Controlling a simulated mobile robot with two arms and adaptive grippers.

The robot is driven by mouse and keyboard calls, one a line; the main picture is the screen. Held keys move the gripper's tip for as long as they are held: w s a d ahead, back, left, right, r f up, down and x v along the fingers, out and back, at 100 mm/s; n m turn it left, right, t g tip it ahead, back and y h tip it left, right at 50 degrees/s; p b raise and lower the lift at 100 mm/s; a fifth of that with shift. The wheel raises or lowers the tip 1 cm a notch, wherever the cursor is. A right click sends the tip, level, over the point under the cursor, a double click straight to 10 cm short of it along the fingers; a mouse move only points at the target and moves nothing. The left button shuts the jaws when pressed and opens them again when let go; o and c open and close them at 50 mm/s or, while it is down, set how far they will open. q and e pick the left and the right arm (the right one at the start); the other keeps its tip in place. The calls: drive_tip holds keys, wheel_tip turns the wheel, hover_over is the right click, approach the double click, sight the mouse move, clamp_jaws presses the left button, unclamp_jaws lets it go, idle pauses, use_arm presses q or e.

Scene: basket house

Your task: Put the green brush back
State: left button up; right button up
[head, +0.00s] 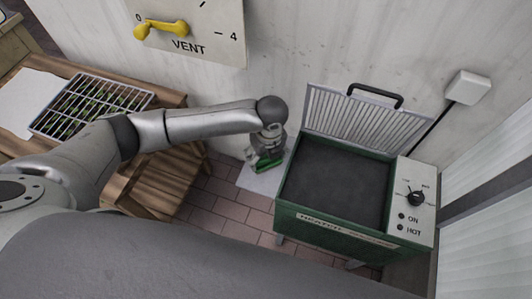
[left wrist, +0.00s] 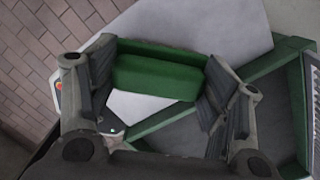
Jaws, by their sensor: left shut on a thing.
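The green brush (head: 264,163) is in my left gripper (head: 266,152), left of the green heater box in the head view. In the left wrist view the brush (left wrist: 158,76) is a green block lying across between the two dark finger pads, and the gripper (left wrist: 160,58) is shut on it. A pale flat surface (head: 259,184) lies below and behind the brush. I cannot tell whether the brush touches it. My right gripper is not in view.
The green heater box (head: 307,234) stands right of my gripper with its ribbed lid (head: 365,123) raised. A wooden table (head: 168,101) carries a wire-covered tray (head: 143,101) at left. A stool (head: 160,175) stands below it. Tiled floor (head: 215,208) shows between stool and heater.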

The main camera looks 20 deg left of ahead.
sight(268, 159)
use_arm(q)
drive_tip(key=o, duration=0.9)
drive_tip(key=r, duration=0.8)
drive_tip(key=s+d+r, duration=0.1)
drive_tip(key=r, duration=0.3)
drive_tip(key=shift+r, duration=0.1)
